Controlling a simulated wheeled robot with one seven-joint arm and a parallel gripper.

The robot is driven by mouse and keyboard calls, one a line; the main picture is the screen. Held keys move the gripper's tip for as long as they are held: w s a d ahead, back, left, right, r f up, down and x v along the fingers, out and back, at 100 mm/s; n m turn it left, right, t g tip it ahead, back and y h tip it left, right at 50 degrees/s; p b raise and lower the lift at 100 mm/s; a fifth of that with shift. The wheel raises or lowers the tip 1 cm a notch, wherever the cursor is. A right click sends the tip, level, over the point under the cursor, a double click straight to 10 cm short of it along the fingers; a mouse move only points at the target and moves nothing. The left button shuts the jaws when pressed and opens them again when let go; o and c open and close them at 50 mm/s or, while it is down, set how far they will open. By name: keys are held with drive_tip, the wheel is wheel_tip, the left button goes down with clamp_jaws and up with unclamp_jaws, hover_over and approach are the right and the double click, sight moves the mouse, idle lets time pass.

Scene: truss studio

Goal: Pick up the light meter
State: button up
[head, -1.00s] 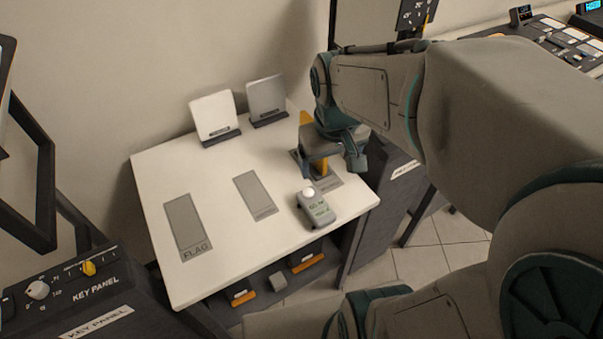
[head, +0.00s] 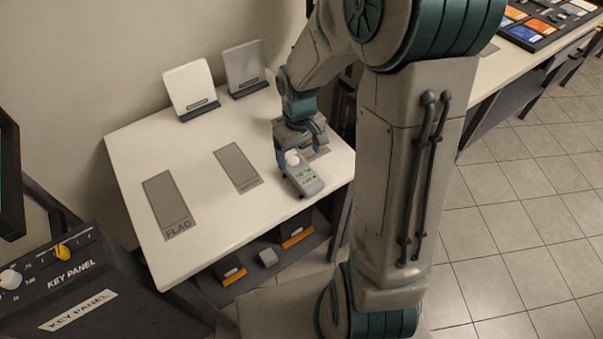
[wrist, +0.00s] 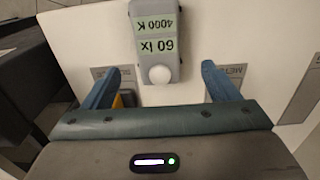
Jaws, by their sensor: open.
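The light meter (head: 305,178) is a small grey device with a white dome and a pale green display, lying on the white table near its right front edge. In the wrist view the light meter (wrist: 157,45) shows "60 lx 4000 K", its dome toward my gripper. My gripper (head: 298,150) is just above and behind the meter's dome end. In the wrist view my gripper (wrist: 160,80) is open, with one blue finger on each side of the dome end and gaps between. The fingers do not touch the meter in that view.
The white table (head: 150,160) has a grey FLAG marking (head: 167,205) and another grey marking (head: 237,167). Two upright panels, white (head: 190,88) and grey (head: 244,65), stand at the back. A key panel (head: 65,275) is at the left. A shelf below holds small boxes.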

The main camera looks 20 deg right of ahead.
sight(301, 171)
drive_tip(key=shift+s+d+f, duration=0.1)
drive_tip(key=shift+s+f, duration=0.05)
drive_tip(key=shift+f, duration=1.45)
drive_tip(key=shift+s+d+f, duration=0.1)
drive_tip(key=shift+f, duration=1.45)
drive_tip(key=c, duration=1.2)
